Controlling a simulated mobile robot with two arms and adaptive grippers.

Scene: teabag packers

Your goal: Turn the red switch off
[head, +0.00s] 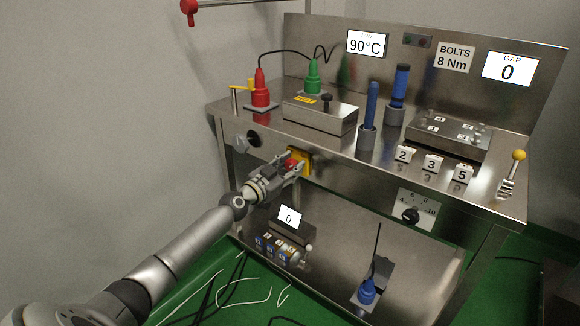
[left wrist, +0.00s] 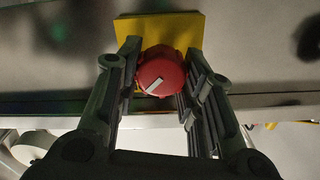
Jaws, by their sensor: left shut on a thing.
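The red switch (head: 291,162) is a round red knob on a yellow plate (head: 306,160), set in the front face of the steel bench. In the left wrist view the knob (left wrist: 161,77) carries a white mark that runs slantwise, from lower left to upper right. The yellow plate (left wrist: 150,28) shows behind it. My left gripper (head: 286,170) faces the bench front and is shut on the knob, with one finger on each side. My right gripper is not in view.
A dark round knob or socket (head: 254,138) is on the bench front to the left. The bench top holds a red plug (head: 261,95), a green plug (head: 313,78) and blue-handled tools (head: 370,103). A small counter display (head: 289,218) is below the switch. Cables lie on the green floor.

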